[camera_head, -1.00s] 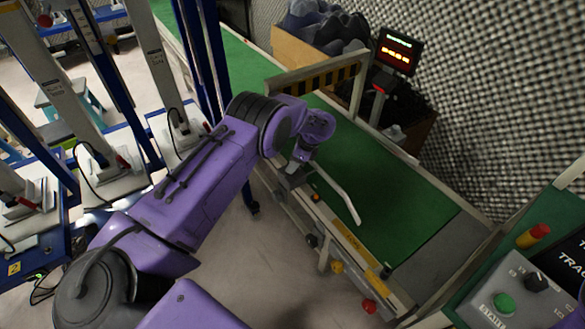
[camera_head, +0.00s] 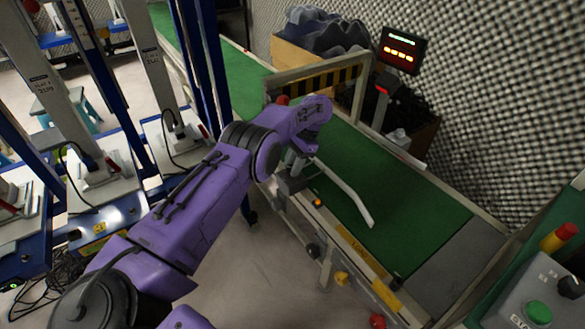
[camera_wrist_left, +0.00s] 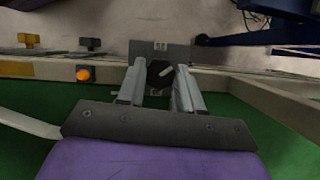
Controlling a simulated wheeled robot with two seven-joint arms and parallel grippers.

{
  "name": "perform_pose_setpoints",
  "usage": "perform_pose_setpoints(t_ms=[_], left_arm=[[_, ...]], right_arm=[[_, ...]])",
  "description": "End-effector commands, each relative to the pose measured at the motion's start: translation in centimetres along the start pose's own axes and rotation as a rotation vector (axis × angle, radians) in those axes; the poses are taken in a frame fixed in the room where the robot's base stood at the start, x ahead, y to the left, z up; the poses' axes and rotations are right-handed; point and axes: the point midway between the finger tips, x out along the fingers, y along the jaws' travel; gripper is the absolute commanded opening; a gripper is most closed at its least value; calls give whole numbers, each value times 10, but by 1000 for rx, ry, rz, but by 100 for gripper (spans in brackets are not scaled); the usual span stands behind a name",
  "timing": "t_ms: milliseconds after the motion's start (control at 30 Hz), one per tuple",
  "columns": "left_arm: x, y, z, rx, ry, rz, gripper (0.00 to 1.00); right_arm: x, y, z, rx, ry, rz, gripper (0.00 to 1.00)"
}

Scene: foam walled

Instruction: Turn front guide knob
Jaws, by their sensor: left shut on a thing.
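The front guide knob (camera_wrist_left: 160,72) is a black knob with a white mark, seen end-on in the left wrist view. It sits on a bracket at the conveyor's front edge. My left gripper (camera_wrist_left: 161,67) has a finger on each side of it and is shut on it. In the head view my left gripper (camera_head: 288,181) is at the front rail, and the knob is hidden there. A pale bent guide bar (camera_head: 346,188) reaches over the green belt (camera_head: 400,215) beside the gripper. My right gripper is not in view.
An orange button (camera_head: 317,202) is on the front rail close to the gripper. A striped arch (camera_head: 318,83) spans the belt behind my arm. A control box (camera_head: 525,305) with a green button is at lower right. Blue-framed racks (camera_head: 210,60) stand left of the belt.

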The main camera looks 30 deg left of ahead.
Motion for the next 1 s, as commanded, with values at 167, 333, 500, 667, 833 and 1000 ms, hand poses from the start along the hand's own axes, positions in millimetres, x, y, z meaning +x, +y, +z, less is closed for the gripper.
perform_pose_setpoints(t_ms=[167, 333, 500, 667, 833, 1000], left_arm=[[-2, 0, -2, -40, 11, 16, 5], [-3, 0, -2, -54, 11, 21, 5], [-3, 0, -2, -55, 11, 21, 5], [-4, 0, -2, -55, 12, 20, 5], [-2, -1, -1, -55, 8, 21, 60], [-1, -1, 0, -55, 5, 21, 60]], right_arm=[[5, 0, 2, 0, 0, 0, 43], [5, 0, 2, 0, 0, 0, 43], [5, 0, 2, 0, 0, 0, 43], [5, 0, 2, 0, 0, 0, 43], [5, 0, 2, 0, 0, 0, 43], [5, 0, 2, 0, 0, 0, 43]])
